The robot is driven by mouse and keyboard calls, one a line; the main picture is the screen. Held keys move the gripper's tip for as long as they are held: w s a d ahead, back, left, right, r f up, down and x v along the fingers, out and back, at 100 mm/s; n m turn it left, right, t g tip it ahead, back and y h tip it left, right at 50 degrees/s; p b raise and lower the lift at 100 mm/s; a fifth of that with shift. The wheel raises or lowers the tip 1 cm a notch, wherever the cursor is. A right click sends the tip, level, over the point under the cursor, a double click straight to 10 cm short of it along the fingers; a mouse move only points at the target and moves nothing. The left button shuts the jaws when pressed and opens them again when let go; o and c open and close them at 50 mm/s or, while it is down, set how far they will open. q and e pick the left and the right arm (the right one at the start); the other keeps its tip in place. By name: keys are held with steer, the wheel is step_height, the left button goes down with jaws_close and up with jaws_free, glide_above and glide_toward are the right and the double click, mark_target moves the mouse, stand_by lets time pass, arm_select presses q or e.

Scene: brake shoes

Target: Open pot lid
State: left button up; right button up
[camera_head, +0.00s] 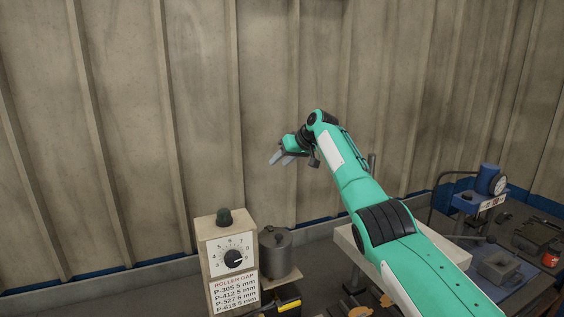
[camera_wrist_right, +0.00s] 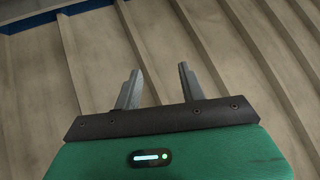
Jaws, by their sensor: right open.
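A grey metal pot (camera_head: 275,258) with its lid (camera_head: 275,237) on top stands on a small light ledge, right beside the dial box. My right gripper (camera_head: 280,159) is raised well above the pot, in front of the wall, with its fingers pointing to the lower left. In the right wrist view, the right gripper (camera_wrist_right: 158,85) is open, with nothing between its two fingers and the wall panels behind them. My left gripper is not in view.
A white-topped stand (camera_head: 345,240) is partly behind my right arm. The space above the pot is clear.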

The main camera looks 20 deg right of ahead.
steer(key=b+v, duration=0.7)
steer(key=v, duration=0.6)
steer(key=shift+s+d+r, duration=0.2)
steer(key=shift+s+r, duration=0.05)
steer(key=shift+f, duration=0.1)
